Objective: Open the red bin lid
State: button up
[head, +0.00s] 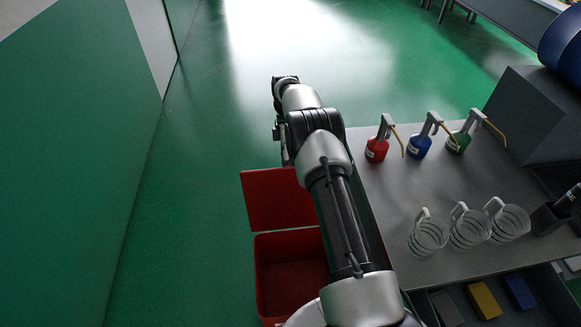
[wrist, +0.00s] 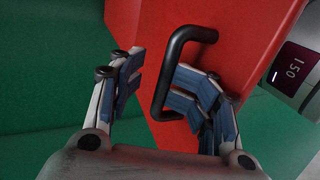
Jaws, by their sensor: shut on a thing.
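The red bin (head: 262,275) stands on the floor at the left side of the bench, and its inside shows. Its red lid (head: 272,200) is swung up at the far side of the bin. In the wrist view the red lid (wrist: 255,30) fills the upper middle, with a black bar handle (wrist: 160,75) on it. My gripper (wrist: 158,92) is shut on the handle, with the bar between its blue-padded fingers. In the head view my arm hides part of the bin and lid, and the fingers cannot be made out.
The grey bench (head: 385,190) is to the right of my arm. It carries red (head: 376,150), blue (head: 419,147) and green (head: 459,142) dispensers and glass jugs (head: 468,230). An open drawer holds a yellow block (head: 483,299). Green floor (head: 195,200) is clear left of the bin.

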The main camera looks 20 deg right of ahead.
notch_tip(320, 180, up, 10)
dwell(0.5)
